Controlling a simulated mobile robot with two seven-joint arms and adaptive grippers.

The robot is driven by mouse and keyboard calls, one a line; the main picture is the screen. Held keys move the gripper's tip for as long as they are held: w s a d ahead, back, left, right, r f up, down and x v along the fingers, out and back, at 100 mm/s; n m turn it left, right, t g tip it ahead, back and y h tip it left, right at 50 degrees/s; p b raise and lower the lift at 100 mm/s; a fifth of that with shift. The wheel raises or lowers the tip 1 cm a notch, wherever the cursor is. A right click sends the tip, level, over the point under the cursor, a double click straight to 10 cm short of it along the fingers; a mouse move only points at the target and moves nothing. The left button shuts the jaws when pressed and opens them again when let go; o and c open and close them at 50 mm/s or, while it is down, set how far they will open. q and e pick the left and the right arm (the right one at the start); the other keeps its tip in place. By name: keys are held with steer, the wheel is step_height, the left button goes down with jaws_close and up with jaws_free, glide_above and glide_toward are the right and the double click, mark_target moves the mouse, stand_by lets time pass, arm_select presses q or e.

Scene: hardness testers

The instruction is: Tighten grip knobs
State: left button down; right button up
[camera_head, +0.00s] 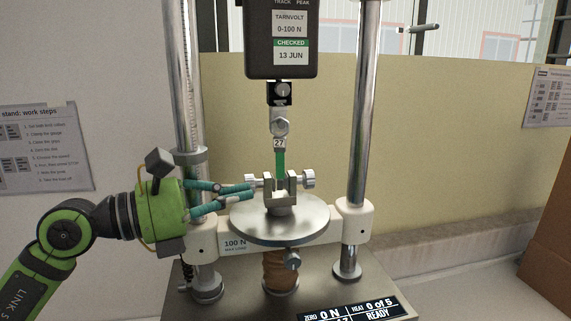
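The lower grip (281,200) stands upright on a round metal plate (255,223). It has a silver knob on its left side (250,180) and another on its right side (308,179). A green strip (280,164) marked 27 at its top hangs from the upper clamp (280,125) down to between the jaws of the lower grip. My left gripper (253,191) comes in from the left, its teal fingertips close together just below and beside the left knob. I cannot tell whether they touch it or how far they are closed. My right gripper is out of view.
A force gauge (292,60) hangs above the upper clamp. Chrome columns stand left (187,90) and right (362,120) of the plate. A display (352,309) at the front reads 0 N and READY. A cardboard box (548,235) stands far right.

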arm_select(q)
steer(key=shift+r, duration=0.7)
steer(key=shift+s+r, duration=0.1)
steer(key=shift+s, duration=0.05)
stand_by(0.3)
steer(key=b+v, duration=0.1)
steer(key=v, duration=0.1)
steer(key=b+v, duration=0.1)
steer(key=v, duration=0.1)
steer(key=w+b+v, duration=0.1)
steer(key=shift+s+a+b, duration=0.1)
steer(key=shift+a+b, duration=0.3)
steer(key=shift+a, duration=0.25)
